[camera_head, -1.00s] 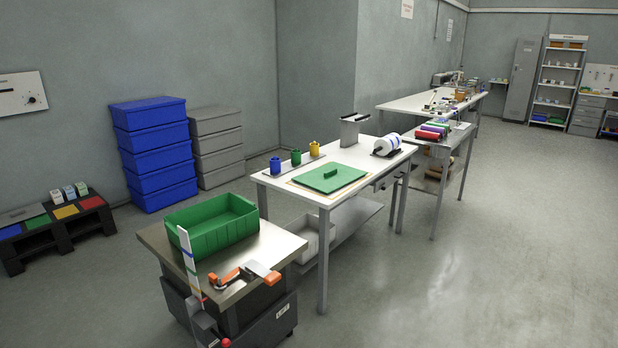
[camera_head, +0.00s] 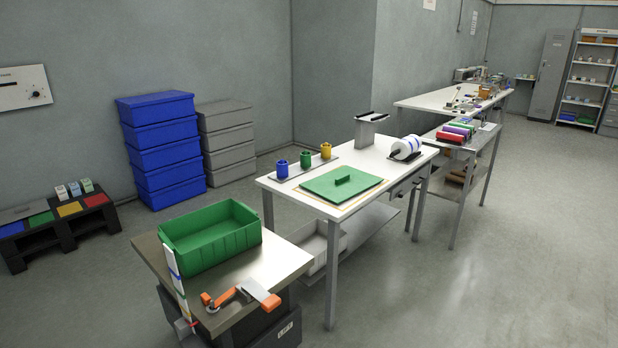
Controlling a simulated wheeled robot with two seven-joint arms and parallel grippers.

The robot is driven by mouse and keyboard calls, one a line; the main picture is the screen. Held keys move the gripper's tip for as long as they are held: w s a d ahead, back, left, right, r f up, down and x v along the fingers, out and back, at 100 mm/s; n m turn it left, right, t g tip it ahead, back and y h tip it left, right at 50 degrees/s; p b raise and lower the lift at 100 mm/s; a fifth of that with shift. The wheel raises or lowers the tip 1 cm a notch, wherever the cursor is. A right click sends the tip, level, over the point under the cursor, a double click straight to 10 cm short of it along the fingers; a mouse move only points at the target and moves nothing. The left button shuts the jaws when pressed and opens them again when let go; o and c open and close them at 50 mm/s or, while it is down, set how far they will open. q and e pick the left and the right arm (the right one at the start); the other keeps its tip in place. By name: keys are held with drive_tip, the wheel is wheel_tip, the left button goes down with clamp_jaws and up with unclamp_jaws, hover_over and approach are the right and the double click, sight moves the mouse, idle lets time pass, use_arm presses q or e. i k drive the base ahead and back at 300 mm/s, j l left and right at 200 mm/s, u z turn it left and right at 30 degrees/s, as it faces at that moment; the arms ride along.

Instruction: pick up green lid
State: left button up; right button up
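Neither of my grippers shows in the head view. Nothing touches or covers the lid.
Blue, green and yellow cups (camera_head: 305,160) stand behind the lid, and a white roll (camera_head: 407,147) lies to its right. A green bin (camera_head: 210,236) and an orange-handled tool (camera_head: 240,294) are on the nearer metal table. Open floor (camera_head: 480,290) lies to the right.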

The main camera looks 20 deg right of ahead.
sight(337, 185)
drive_tip(key=i+l+u, duration=0.1)
drive_tip(key=i+l, duration=0.25)
drive_tip(key=l, duration=0.3)
drive_tip(key=i+l+u, duration=0.15)
drive_tip(key=l, duration=0.2)
drive_tip(key=i+l, duration=0.2)
drive_tip(key=l, duration=0.15)
drive_tip(key=i+l+u, duration=0.15)
drive_tip(key=l, duration=0.2)
drive_tip(key=i+l, duration=0.2)
drive_tip(key=l, duration=0.15)
drive_tip(key=i+l+u, duration=0.15)
drive_tip(key=l, duration=0.2)
